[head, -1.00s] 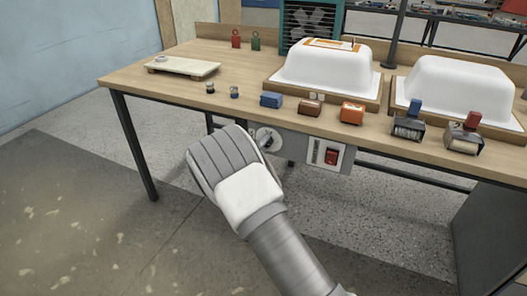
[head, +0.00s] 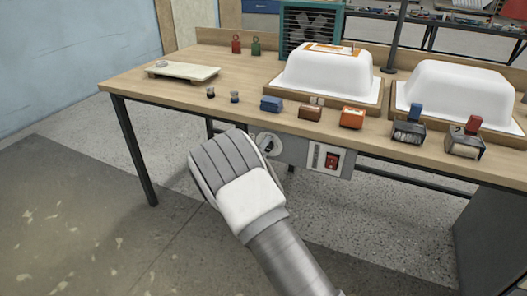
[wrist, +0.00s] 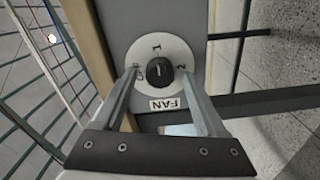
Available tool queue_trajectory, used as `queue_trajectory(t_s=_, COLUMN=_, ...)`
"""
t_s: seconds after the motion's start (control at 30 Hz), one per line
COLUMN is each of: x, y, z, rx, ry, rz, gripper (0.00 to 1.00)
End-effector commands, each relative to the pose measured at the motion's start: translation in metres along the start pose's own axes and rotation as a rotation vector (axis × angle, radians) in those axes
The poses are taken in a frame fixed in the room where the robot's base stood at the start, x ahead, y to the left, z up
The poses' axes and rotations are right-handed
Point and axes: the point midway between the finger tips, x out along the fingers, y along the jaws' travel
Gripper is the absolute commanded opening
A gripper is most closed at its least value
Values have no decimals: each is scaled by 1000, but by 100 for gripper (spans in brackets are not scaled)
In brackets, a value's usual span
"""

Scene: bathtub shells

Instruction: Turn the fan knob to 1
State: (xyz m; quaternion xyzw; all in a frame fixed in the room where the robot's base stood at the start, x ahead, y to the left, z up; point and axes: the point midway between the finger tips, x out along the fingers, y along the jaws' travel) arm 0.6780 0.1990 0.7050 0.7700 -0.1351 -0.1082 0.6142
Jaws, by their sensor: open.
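In the head view the dial (head: 264,138) is on the grey panel under the table's front edge, partly hidden by my gripper. My gripper (wrist: 160,74) is open, with one finger on each side of the knob. I see no clear contact with it. In the head view the hand (head: 238,170) hides the fingers. The teal-framed fan (head: 310,30) stands at the table's back.
A red switch (head: 331,160) is on the panel right of the dial. Stamps and small blocks, such as a blue one (head: 271,104), line the table's front edge (head: 180,108). White tub shells (head: 318,75) stand behind. The floor left of my arm is clear.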

Motion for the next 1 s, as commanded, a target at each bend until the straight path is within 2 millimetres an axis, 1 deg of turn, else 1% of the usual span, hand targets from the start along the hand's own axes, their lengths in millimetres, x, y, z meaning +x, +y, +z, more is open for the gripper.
queue_trajectory(t_s=0.17, x=-4, y=1, z=0, rx=0, ry=0, rz=0, gripper=74)
queue_trajectory(t_s=0.27, x=-15, y=1, z=-1, rx=0, ry=2, rz=-3, gripper=74)
queue_trajectory(t_s=0.37, x=-34, y=3, z=-2, rx=-1, ry=2, rz=-3, gripper=74)
queue_trajectory(t_s=0.6, x=-94, y=3, z=-2, rx=-2, ry=4, rz=-3, gripper=74)
queue_trajectory(t_s=0.8, x=-140, y=2, z=-2, rx=-2, ry=3, rz=-2, gripper=74)
queue_trajectory(t_s=0.9, x=-156, y=1, z=-1, rx=-1, ry=3, rz=-1, gripper=74)
queue_trajectory(t_s=1.0, x=-166, y=1, z=0, rx=-1, ry=1, rz=-1, gripper=74)
